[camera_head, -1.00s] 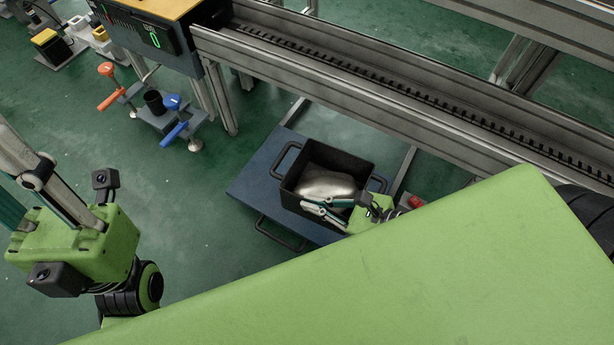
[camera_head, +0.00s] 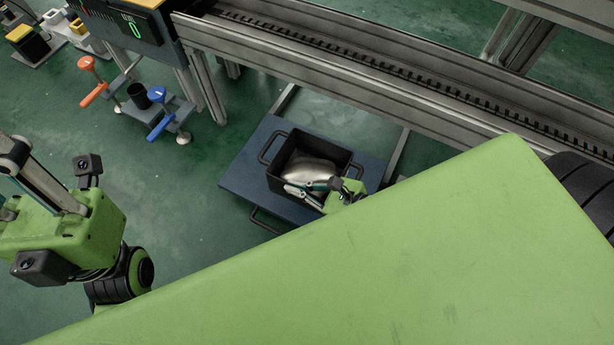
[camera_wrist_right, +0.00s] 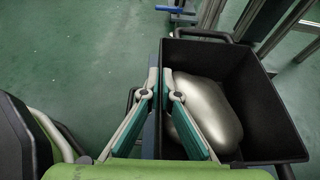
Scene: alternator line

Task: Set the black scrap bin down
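The black scrap bin (camera_head: 331,151) has loop handles and holds a smooth silvery lump (camera_head: 306,168). It appears upright over a dark blue platform (camera_head: 236,172); I cannot tell whether it touches it. My right gripper (camera_head: 308,191) is at the bin's near side. In the right wrist view its fingers (camera_wrist_right: 162,100) straddle the bin wall, one inside and one outside, and look closed on it. The bin (camera_wrist_right: 262,105) fills the right of that view. My left gripper (camera_head: 10,185) is at the left edge, far from the bin, its fingertips cut off.
A conveyor frame (camera_head: 400,95) runs behind the platform, with a metal leg (camera_head: 208,90) to its left. A fixture with orange and blue handles (camera_head: 155,105) stands at the upper left. The green floor (camera_head: 180,220) left of the platform is clear. My green body covers the lower right.

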